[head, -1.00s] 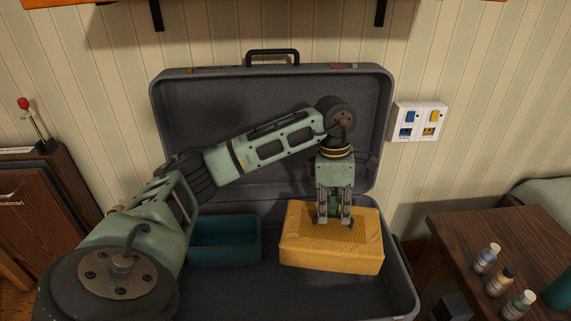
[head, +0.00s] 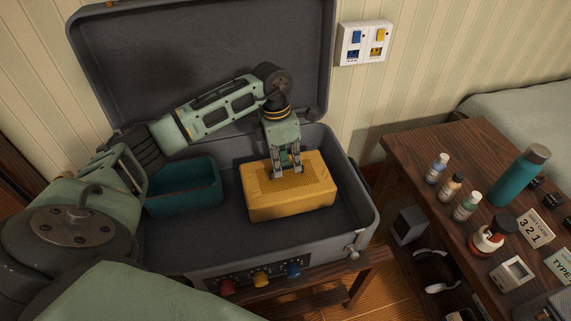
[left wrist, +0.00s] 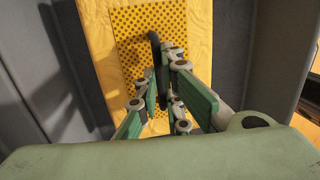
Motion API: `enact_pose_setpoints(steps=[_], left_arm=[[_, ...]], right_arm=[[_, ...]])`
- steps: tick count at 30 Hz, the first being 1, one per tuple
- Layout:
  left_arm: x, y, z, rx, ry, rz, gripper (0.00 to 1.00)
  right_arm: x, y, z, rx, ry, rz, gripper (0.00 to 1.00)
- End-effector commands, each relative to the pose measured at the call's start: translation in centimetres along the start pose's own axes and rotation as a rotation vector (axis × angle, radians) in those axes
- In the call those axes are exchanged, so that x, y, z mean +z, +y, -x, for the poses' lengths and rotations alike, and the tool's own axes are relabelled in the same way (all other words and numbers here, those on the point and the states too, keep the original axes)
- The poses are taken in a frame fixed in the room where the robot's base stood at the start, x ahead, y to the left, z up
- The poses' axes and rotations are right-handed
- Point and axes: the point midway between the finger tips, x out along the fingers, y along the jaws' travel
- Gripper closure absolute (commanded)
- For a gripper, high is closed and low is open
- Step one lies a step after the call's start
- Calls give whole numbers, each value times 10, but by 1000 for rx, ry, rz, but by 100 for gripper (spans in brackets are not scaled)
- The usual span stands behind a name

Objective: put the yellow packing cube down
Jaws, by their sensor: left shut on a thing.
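The yellow packing cube (head: 290,200) is a soft-looking box with a perforated top panel. It is inside the open grey suitcase (head: 335,228), right of the teal bin (head: 180,190). My left gripper (head: 287,174) comes down on the cube's top and is shut on it. In the left wrist view the fingers (left wrist: 165,100) close around a dark strap on the yellow cube (left wrist: 190,20). Whether the cube's underside touches the suitcase floor cannot be told. My right gripper is not in view.
Red, yellow and blue knobs (head: 261,275) line the suitcase's front. A wooden table (head: 410,155) at right holds small bottles, a teal flask (head: 520,175) and cards. The suitcase floor between the bin and the cube is bare.

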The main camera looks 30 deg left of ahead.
Motion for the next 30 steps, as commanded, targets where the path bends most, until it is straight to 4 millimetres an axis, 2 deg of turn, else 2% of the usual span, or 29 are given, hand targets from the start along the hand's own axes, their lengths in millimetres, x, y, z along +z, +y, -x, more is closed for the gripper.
enact_pose_setpoints(steps=[12,13,18,30], left_arm=[[0,2,-5,2,-3,0,100],[-1,1,-5,1,0,0,91],[-1,1,-5,1,0,0,76],[0,1,-3,1,-1,0,74]], right_arm=[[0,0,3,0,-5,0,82],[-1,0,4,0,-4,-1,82],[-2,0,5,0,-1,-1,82],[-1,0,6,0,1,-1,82]])
